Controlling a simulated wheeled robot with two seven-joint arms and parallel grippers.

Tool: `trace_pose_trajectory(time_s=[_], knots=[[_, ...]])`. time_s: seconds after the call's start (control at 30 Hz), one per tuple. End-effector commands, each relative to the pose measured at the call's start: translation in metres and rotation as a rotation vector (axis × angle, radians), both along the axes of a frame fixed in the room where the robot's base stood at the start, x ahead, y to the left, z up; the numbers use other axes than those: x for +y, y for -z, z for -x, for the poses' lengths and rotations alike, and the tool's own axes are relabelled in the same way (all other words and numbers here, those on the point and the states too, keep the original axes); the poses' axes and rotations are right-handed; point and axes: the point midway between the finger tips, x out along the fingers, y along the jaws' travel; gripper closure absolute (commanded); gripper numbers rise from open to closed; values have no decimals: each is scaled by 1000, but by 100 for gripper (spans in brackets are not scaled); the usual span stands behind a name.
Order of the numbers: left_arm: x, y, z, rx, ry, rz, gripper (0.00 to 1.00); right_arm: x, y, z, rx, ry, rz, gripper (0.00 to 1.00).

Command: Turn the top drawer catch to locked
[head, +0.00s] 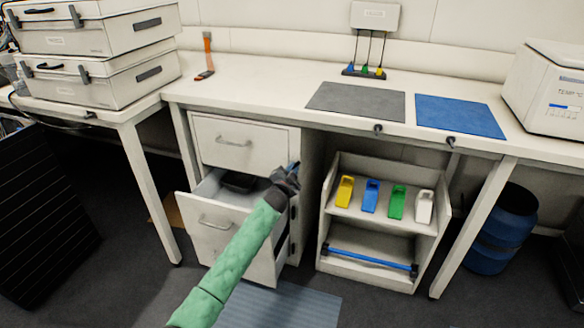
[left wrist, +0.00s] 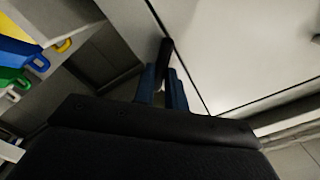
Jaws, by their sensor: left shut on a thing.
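The top drawer (head: 222,142) is in the white cabinet under the bench and looks shut. My left gripper (head: 291,170) is at the cabinet's right front edge, level with the bottom of the top drawer. In the left wrist view, its blue fingers (left wrist: 164,88) are shut on a dark, narrow catch (left wrist: 166,50) beside the pale cabinet front. The catch stands out between the fingertips, and its lower part is hidden by them. In the head view the gripper covers most of the catch. My right gripper is in neither view.
A lower drawer (head: 208,222) is pulled open, with a dark thing inside, just left of my left arm. A shelf unit (head: 327,215) with yellow, blue, green and white holders stands to the right. The bench top (head: 270,82) holds a grey mat (head: 356,101) and a blue mat (head: 458,116).

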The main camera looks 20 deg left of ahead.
Motion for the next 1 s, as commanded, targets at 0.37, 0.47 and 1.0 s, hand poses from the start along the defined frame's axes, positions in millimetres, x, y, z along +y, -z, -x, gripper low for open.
trace_pose_trajectory(time_s=[0.37,0.47,1.0], knots=[[-2,2,0,-11,1,-358,100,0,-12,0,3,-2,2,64],[-2,3,0,-14,1,-448,100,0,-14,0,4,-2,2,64],[-3,6,1,-25,2,-765,100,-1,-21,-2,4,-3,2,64]])
